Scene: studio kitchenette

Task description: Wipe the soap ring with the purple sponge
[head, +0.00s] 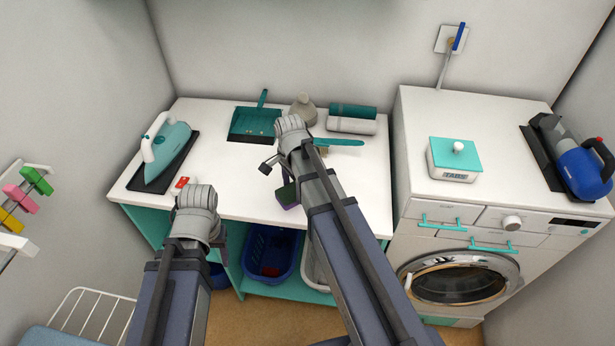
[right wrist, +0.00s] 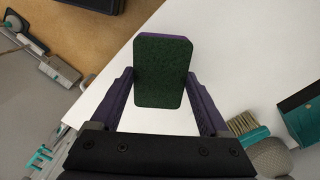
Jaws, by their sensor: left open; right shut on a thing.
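My right gripper (head: 291,178) is shut on the purple sponge (head: 287,194), over the front part of the white counter (head: 235,193). In the right wrist view the sponge (right wrist: 162,72) shows its dark green scouring face, with purple along its edge, between the two fingers. I cannot tell whether it touches the counter. My left gripper (head: 197,197) is open near the counter's front left edge; its fingers are mostly hidden behind the wrist. I cannot make out the soap ring in either view.
An iron (head: 166,142) stands at the counter's left, near a small red-and-white item (head: 181,183). A teal dustpan (head: 252,123), a grey bottle (head: 303,109), rolled towels (head: 352,117) and a teal-handled brush (head: 345,142) are behind. A washing machine (head: 470,215) stands right.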

